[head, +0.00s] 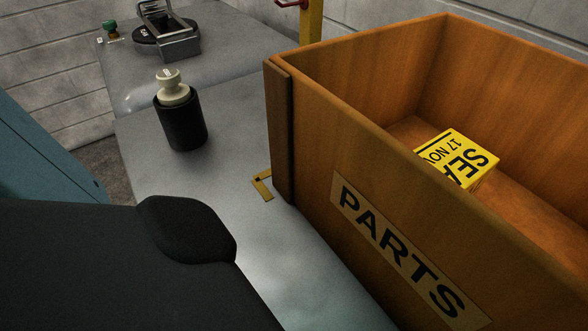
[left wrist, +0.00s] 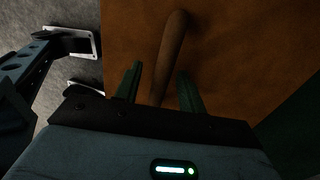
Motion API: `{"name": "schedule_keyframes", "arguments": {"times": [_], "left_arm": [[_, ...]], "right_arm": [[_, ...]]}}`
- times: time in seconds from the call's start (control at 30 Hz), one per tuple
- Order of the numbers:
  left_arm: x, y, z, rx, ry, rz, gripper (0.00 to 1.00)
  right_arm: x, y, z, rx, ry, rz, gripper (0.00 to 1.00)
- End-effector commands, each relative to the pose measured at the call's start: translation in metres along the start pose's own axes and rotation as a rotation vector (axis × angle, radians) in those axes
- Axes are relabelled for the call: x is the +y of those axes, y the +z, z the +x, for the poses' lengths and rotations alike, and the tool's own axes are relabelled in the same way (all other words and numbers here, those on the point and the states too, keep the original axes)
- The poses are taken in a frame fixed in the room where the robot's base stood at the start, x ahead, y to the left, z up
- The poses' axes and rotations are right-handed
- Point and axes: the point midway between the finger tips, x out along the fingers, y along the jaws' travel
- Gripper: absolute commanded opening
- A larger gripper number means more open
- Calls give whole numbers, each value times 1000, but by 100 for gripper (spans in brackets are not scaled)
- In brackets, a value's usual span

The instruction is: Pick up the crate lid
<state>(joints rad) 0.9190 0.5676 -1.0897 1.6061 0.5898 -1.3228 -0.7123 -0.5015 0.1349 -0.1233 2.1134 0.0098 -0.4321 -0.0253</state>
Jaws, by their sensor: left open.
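In the left wrist view, a flat orange-brown wooden panel with a bar handle, which looks like the crate lid (left wrist: 230,60), fills the upper middle. Its round wooden handle (left wrist: 174,40) runs up from between my fingers. My left gripper (left wrist: 160,72) is open, with one dark green finger on each side of the handle's near end. I cannot tell whether the fingers touch it. The lid does not show in the head view. There the wooden crate (head: 335,150) marked PARTS stands open on the right. My right gripper is in neither view.
A yellow box (head: 458,155) lies inside the crate. On the grey surface (head: 235,220) stand a black bottle with a cream top (head: 183,120) and, farther back, a black and metal device (head: 168,35). A yellow corner mark (head: 262,185) lies by the crate.

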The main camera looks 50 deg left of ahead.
Motion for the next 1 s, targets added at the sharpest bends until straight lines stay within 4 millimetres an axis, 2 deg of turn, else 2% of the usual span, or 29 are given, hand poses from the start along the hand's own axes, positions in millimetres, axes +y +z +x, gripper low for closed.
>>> {"name": "schedule_keyframes", "arguments": {"times": [0.03,0.27,0.57,1.0], "left_arm": [[0,0,5,1,1,0,40],[0,0,4,1,-2,0,39],[0,0,4,1,-2,1,0],[-1,-1,2,2,-3,1,0]], "right_arm": [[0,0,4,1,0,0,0],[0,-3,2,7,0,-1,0],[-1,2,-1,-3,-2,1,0],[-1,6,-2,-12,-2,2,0]]}}
